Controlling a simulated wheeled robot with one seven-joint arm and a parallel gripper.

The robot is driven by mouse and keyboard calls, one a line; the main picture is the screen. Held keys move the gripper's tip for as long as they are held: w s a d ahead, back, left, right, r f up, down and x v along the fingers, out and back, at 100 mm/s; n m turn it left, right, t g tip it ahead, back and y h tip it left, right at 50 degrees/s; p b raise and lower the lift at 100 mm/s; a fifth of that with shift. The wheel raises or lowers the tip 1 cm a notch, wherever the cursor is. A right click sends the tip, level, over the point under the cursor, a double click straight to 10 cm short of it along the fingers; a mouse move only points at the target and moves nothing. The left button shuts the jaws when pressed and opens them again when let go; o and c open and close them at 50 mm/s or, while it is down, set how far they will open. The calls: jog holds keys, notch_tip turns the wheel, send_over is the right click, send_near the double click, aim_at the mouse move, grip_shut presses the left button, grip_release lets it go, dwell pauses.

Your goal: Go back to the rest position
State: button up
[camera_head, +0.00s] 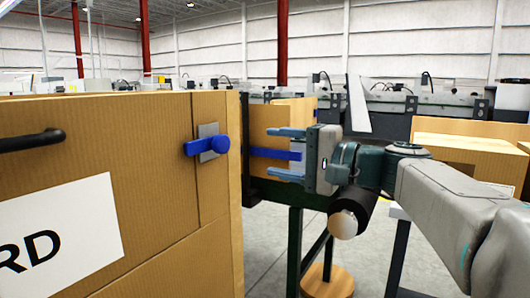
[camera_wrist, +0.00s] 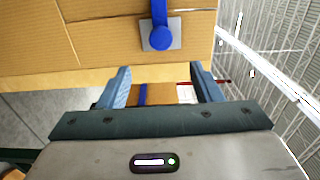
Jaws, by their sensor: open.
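My gripper (camera_head: 275,153) is in the middle of the head view, its two blue fingers spread apart and pointing left. In the wrist view my gripper (camera_wrist: 163,88) also shows open, with nothing held between its fingers. A blue latch handle (camera_head: 207,146) on a grey plate sits on a brown cardboard-coloured panel (camera_head: 140,130), left of the fingertips and apart from them. The latch (camera_wrist: 161,35) also shows at the top of the wrist view. My arm reaches in from the right of the head view.
A black bar handle (camera_head: 32,140) and a white label (camera_head: 62,238) are on the panel. Behind my gripper is another brown board (camera_head: 268,120) with a blue bar. Cardboard boxes (camera_head: 470,155) stand at the right. A round wooden stool (camera_head: 327,281) is below on the grey floor.

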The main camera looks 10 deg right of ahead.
jog(key=s+a+f+n+g+h+p, duration=0.3)
jog(key=s+f+g+h+p, duration=0.3)
jog(key=p, duration=1)
jog(key=s+d+n+g+h+p, duration=0.1)
jog(key=s+d+n+h+p, duration=0.1)
jog(key=p, duration=0.5)
jog(key=s+d+r+n+g+h+p, duration=0.1)
jog(key=s+d+n+h+p, duration=0.1)
jog(key=s+d+h+p, duration=0.2)
jog(key=s+h+p, duration=0.1)
jog(key=s+p, duration=0.2)
jog(key=s, duration=0.2)
jog(key=shift+n+g+h, duration=0.3)
jog(key=shift+g+h, duration=0.1)
jog(key=c, duration=0.5)
jog(key=shift+a, duration=0.15)
